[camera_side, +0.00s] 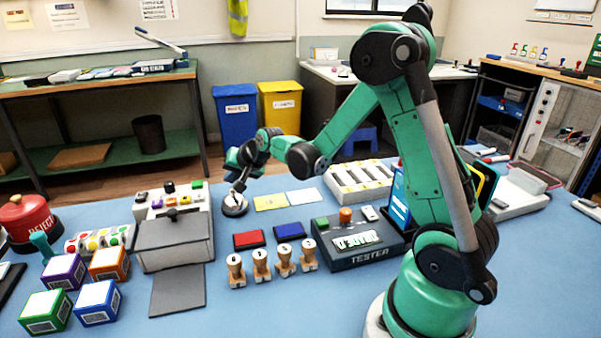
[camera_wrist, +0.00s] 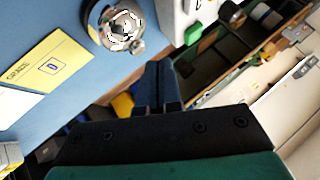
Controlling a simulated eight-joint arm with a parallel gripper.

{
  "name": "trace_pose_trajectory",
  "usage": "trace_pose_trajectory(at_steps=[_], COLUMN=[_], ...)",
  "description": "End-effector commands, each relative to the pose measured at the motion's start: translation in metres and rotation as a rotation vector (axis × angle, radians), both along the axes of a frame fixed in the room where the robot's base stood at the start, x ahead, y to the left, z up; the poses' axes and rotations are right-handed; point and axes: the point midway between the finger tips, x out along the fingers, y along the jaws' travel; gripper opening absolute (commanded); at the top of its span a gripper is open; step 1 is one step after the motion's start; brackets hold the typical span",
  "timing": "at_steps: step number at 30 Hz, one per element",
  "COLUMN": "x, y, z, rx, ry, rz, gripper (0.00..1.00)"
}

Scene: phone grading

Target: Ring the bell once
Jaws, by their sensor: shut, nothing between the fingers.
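The bell (camera_side: 234,208) is a small round silver dome on a dark base, standing on the blue table left of the yellow card. It also shows near the top of the wrist view (camera_wrist: 122,30). My gripper (camera_side: 238,189) is over the bell in the side view, pointing down, and hides part of it. In the wrist view my gripper's dark fingers (camera_wrist: 160,75) are together with nothing between them, and the bell lies up and left of their tips. I cannot tell whether the fingertips touch the bell.
A yellow card (camera_side: 270,202) lies right of the bell. A red pad (camera_side: 249,240) and a blue pad (camera_side: 289,231) lie in front, with several wooden stamps (camera_side: 260,265) nearer. A grey box (camera_side: 174,240) stands to the left. The tester (camera_side: 355,245) stands right.

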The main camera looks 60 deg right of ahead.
Motion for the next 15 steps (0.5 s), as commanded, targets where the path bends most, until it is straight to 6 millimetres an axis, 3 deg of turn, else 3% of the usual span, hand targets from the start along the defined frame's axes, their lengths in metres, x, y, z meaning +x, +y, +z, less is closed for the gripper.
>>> trace_pose_trajectory(at_steps=[8, 15], x=[0.0, 0.0], y=[0.0, 0.0], z=[0.003, 0.026], rx=[0.0, 0.0], ry=[0.0, 0.0], rz=[0.0, 0.0], gripper=[0.0, 0.0])
